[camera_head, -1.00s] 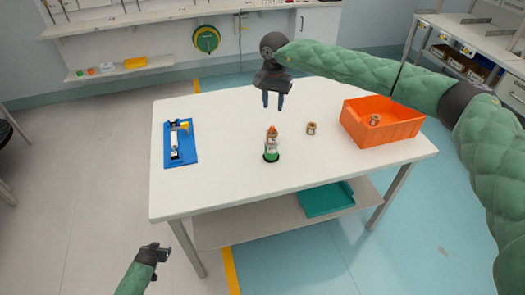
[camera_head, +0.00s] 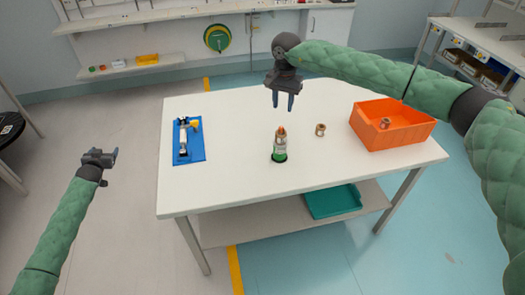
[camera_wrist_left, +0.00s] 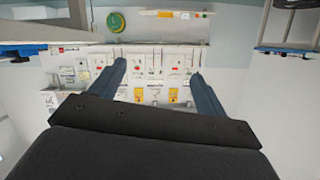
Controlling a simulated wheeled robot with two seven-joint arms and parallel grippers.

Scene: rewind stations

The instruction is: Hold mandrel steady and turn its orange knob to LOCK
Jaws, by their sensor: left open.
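The mandrel (camera_head: 280,152) stands upright on the white table, with a green lower part on a dark base and the orange knob (camera_head: 281,132) at its top. I cannot read any LOCK mark. My right gripper (camera_head: 283,101) is open and empty, fingers pointing down, above and behind the mandrel. My left gripper (camera_head: 114,156) is off the table's left side, over the floor, far from the mandrel. In the left wrist view its two fingers (camera_wrist_left: 160,70) are spread with nothing between them.
The white table (camera_head: 235,185) carries a blue tray (camera_head: 196,156) with a fixture at left, a small brown spool (camera_head: 320,130) right of the mandrel, and an orange bin (camera_head: 393,137) at right holding another spool. A teal tray (camera_head: 333,201) lies on the lower shelf.

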